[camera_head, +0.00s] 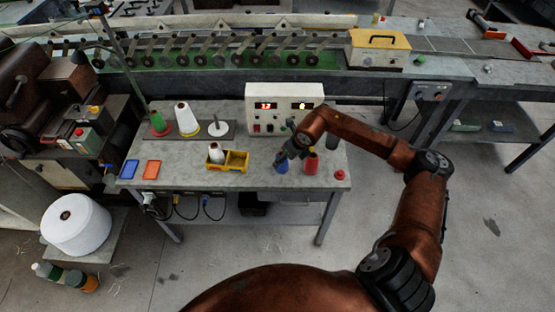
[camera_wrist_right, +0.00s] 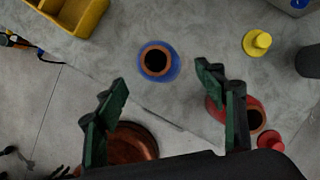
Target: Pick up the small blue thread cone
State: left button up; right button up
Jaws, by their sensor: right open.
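The small blue thread cone (camera_head: 281,167) stands upright near the front of the grey workbench, right of the yellow bin. In the right wrist view the blue cone (camera_wrist_right: 173,68) is seen from above, with a brown ring and dark hole at its top. My right gripper (camera_head: 291,148) is open and empty, over the cone and partly hiding it in the head view. In the wrist view its two green fingers (camera_wrist_right: 162,74) are spread, with the cone between and just beyond their tips. No contact shows. My left gripper is out of view.
A red cone (camera_head: 312,164) stands close to the right, partly behind the right finger in the wrist view. A red knob-shaped piece (camera_head: 340,175) is near the bench's right edge. A two-part yellow bin (camera_head: 236,167) and a control box (camera_head: 283,97) stand nearby.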

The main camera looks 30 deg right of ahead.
jog(key=shift+w+a+f, duration=0.1)
jog(key=shift+w+f, duration=0.2)
jog(key=shift+f, duration=0.3)
jog(key=shift+s+f, duration=0.1)
jog(key=shift+f, duration=0.3)
jog(key=x, duration=0.4)
jog(key=shift+w+r, duration=0.1)
jog(key=shift+w, duration=0.3)
jog(key=shift+f, duration=0.2)
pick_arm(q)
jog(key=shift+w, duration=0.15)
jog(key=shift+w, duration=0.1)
pick_arm(e)
jog(key=shift+f, duration=0.1)
jog(key=shift+c, duration=0.7)
jog(key=shift+c, duration=0.8)
jog(key=c, duration=1.1)
